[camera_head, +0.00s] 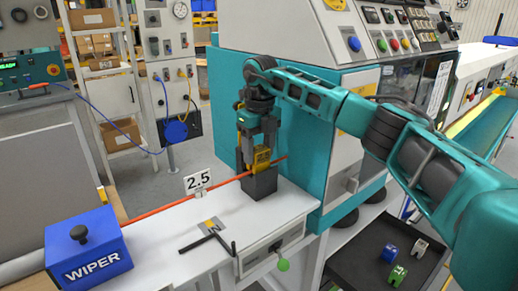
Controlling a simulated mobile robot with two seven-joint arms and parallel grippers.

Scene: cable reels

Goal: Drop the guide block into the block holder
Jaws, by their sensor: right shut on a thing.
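My right gripper (258,148) points down over the bench and is shut on a yellow guide block (262,158). The block is at the top of the dark grey block holder (260,185), which stands near the bench's right end. The fingers hide part of the block, and I cannot tell how deep it sits in the holder. An orange cable (160,209) runs along the bench to the holder and shows again just past it. My left gripper is not in view.
A blue WIPER box (88,248), a 2.5 sign (198,181) and a black T-handled tool (208,236) are on the white bench. A dark tray (350,262) at lower right holds blue, green and grey blocks. A teal machine (300,130) stands close behind the holder.

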